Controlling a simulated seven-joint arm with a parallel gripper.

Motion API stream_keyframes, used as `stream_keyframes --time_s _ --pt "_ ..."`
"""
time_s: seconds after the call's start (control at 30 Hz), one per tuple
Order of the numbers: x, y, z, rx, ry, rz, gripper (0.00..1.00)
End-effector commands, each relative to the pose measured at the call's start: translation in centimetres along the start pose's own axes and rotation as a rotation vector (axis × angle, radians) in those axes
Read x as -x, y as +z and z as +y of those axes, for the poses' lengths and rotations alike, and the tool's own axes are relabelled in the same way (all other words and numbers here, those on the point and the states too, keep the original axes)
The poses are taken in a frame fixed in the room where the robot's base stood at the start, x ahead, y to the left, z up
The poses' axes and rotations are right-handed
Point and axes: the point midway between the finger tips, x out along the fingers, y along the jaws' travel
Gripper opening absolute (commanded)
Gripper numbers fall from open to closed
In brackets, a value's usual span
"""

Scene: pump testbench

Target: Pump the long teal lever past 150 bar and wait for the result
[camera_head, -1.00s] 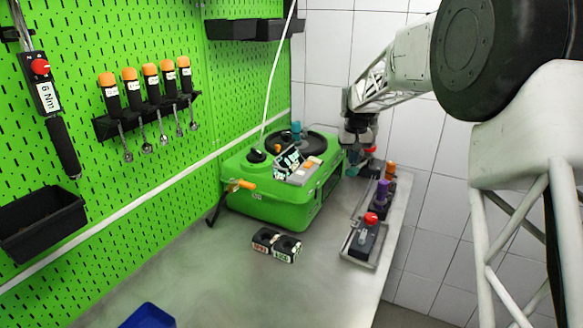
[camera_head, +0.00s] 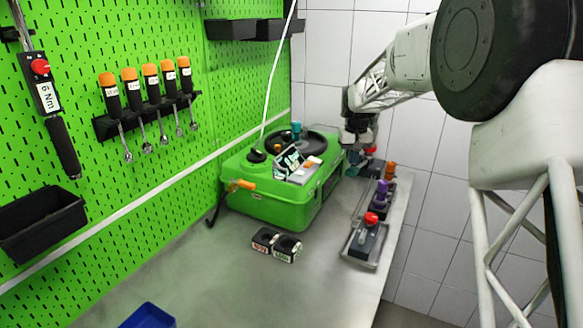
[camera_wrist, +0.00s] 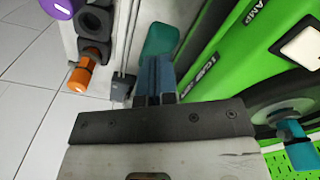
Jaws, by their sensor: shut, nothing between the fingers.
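The green pump testbench (camera_head: 262,205) stands at the back of the bench, with a black round top, a teal knob (camera_head: 296,127) and a small tilted panel (camera_head: 297,168). My gripper (camera_head: 354,150) is at its right side, pointing down. In the wrist view my gripper's blue-grey fingers (camera_wrist: 157,75) are shut together with nothing visible between them. The rounded teal lever end (camera_wrist: 161,40) lies just beyond the fingertips, partly hidden by them. I cannot tell whether they touch. The pressure reading is too small to make out.
Right of the pump, a rail holds an orange-topped piece (camera_head: 389,171), a purple piece (camera_head: 382,188) and a red-topped piece (camera_head: 370,219). A black two-cup block (camera_head: 276,245) stands in front of the pump. A blue bin (camera_head: 148,316) is near the front. The bench middle is clear.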

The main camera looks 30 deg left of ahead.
Motion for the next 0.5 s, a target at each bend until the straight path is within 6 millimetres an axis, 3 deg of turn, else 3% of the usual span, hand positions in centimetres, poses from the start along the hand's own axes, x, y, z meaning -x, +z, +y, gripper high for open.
stream_keyframes --time_s 0.5 --pt "-0.53 0.06 -0.03 0.000 0.000 -0.001 0.00"
